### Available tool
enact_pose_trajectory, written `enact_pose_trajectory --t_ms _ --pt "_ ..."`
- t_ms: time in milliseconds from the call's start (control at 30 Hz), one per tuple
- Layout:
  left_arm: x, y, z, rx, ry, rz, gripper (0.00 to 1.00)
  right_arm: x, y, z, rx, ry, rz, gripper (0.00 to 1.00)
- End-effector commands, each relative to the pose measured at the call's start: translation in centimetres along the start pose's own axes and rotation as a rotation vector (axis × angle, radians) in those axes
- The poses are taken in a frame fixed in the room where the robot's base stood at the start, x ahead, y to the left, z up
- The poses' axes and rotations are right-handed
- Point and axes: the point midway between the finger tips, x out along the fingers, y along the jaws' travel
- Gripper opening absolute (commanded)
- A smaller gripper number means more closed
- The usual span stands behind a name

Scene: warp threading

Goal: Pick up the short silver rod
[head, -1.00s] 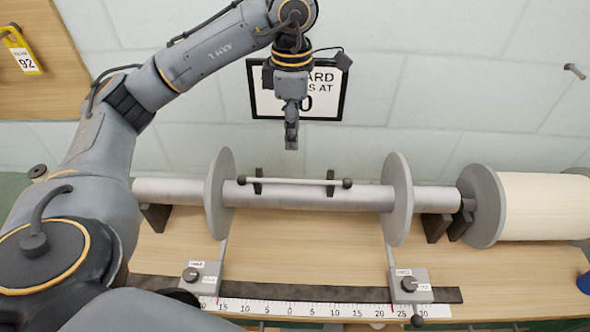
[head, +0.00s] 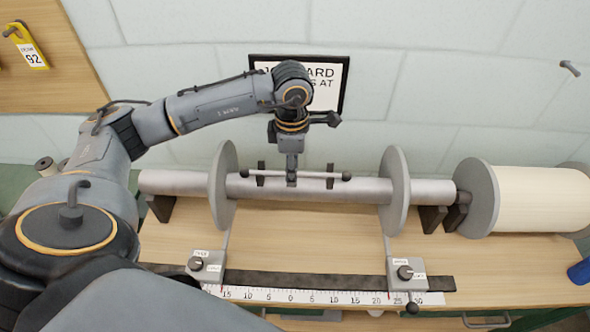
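The short silver rod (head: 318,174) lies level across two small black holders above the thick silver roller, with a dark knob at each end. My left gripper (head: 291,180) points down at the rod, a little left of its middle and between the two holders. Its fingertips overlap the rod in the head view. I cannot tell whether they are closed on it, as the fingers are seen edge-on. My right gripper is not in view.
A cream warp roll (head: 542,200) stands at the right. A ruler (head: 320,297) runs along the bench front (head: 300,240). A framed sign (head: 335,95) hangs behind my arm.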

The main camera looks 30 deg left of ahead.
Motion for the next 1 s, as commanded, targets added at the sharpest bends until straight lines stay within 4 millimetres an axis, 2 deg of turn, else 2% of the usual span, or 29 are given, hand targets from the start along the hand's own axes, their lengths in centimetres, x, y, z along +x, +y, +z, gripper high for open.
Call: enact_pose_trajectory --t_ms 233,400,433,833,1000 --pt "0.2 0.0 0.1 0.001 -0.001 0.001 0.39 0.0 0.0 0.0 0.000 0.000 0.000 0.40" --pt "0.2 0.0 0.1 0.001 -0.001 0.001 0.04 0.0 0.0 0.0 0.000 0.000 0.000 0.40" --pt "0.2 0.0 0.1 0.001 -0.001 0.001 0.00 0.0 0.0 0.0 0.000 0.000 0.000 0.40" --pt "0.1 0.1 0.1 0.001 -0.002 0.002 0.00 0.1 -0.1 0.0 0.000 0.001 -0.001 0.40" --pt "-1.0 0.1 0.1 0.001 -0.005 0.006 0.00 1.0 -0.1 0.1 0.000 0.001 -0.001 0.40"
